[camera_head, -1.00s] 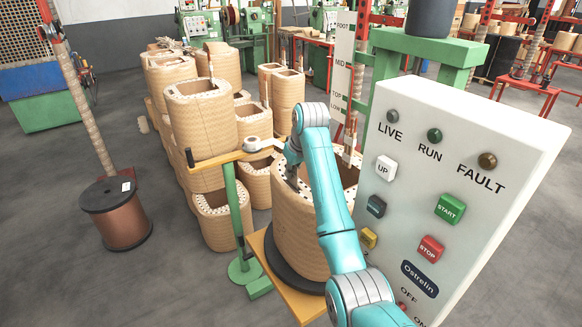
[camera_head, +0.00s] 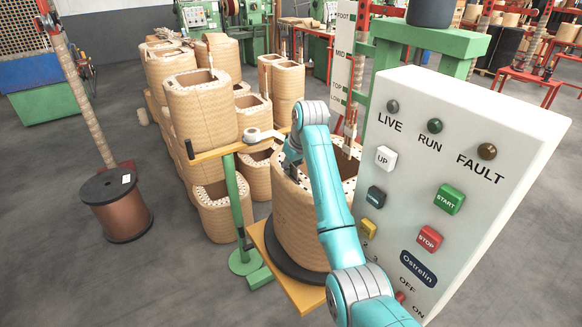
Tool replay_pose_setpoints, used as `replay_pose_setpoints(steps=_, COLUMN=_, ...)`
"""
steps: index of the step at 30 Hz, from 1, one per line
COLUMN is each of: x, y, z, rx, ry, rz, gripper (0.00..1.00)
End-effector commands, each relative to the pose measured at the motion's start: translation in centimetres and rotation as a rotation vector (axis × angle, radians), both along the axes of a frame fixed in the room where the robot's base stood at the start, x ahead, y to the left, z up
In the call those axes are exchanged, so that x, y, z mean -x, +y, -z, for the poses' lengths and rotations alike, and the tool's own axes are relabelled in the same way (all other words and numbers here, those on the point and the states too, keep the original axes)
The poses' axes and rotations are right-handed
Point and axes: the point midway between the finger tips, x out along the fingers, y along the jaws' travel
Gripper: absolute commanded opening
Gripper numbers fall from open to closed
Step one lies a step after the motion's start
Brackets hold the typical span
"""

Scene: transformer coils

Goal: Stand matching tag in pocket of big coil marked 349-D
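A big tan coil (camera_head: 292,222) stands upright on a dark round base on a yellow platform, left of the control box. Its open top is partly covered by my teal arm. My gripper (camera_head: 291,163) is small and dark at the coil's near-left top rim, partly hidden by the arm's wrist. I cannot tell whether its fingers are open or whether they hold anything. I cannot make out a tag or a 349-D marking, and the pocket inside the coil is not clearly visible.
A control box (camera_head: 455,165) with buttons stands close on the right. A green post with a yellow arm (camera_head: 222,150) stands left of the coil. Stacked tan coils (camera_head: 205,110) fill the area behind.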

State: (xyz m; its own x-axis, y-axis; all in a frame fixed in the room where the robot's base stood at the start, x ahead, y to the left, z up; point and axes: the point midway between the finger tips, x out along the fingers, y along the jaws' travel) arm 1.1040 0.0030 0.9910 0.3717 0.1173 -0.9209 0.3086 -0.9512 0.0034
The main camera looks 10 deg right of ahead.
Motion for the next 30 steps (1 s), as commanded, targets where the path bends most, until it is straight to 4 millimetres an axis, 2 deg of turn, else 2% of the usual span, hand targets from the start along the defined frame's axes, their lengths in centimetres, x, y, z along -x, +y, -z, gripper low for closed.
replay_pose_setpoints(steps=1, x=0.3, y=0.0, z=1.0, rx=0.001, ry=0.020, rz=0.000, gripper=0.35)
replay_pose_setpoints(steps=14, x=0.4, y=-0.1, z=0.4, rx=0.001, ry=0.015, rz=0.001, gripper=0.35)
replay_pose_setpoints(steps=24, x=2.0, y=-0.6, z=-4.2, rx=0.000, ry=0.010, rz=0.000, gripper=0.35)
replay_pose_setpoints(steps=30, x=2.7, y=-0.8, z=-6.1, rx=0.000, ry=0.010, rz=0.000, gripper=0.35)
